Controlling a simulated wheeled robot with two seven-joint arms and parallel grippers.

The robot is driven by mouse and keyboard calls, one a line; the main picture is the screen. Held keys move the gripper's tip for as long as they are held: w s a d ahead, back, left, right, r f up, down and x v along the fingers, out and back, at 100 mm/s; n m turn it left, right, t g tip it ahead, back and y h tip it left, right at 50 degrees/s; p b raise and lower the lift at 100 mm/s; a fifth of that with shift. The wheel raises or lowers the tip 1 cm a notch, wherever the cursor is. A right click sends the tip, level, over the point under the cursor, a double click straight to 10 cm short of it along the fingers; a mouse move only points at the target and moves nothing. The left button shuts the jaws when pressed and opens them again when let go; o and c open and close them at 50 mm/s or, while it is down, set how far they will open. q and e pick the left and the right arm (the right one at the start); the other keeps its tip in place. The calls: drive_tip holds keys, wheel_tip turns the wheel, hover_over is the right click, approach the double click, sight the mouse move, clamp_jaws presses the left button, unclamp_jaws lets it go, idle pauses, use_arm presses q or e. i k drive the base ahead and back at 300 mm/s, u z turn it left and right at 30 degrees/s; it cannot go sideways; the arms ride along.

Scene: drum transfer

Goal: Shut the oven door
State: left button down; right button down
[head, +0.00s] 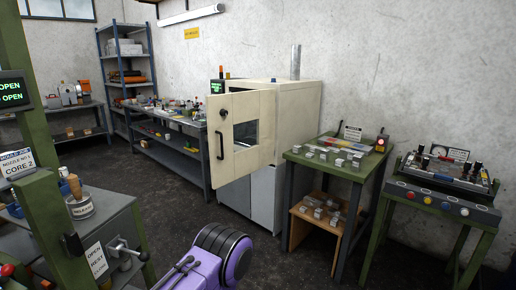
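The oven (297,112) is a cream box on a light grey cabinet, against the back wall near the middle of the head view. Its cream door (262,105) stands open, swung out from the front, with its free edge to the left. The door has a small window (245,135), a round dark knob and a dark vertical handle (220,146) near the free edge. The door hides most of the oven's opening. Neither of my grippers shows in this view, and nothing touches the door.
A green table (330,164) with grey metal blocks stands right of the oven, beside a control panel bench (444,200). A long workbench (170,140) stands left. A green post and vise bench (100,215) fill the near left. Dark floor (185,210) is open before the oven.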

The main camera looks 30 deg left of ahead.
sight(227, 166)
drive_tip(key=u, duration=0.05)
drive_tip(key=i, duration=1.2)
drive_tip(key=u, duration=0.55)
drive_tip(key=i, duration=1)
drive_tip(key=u, duration=0.8)
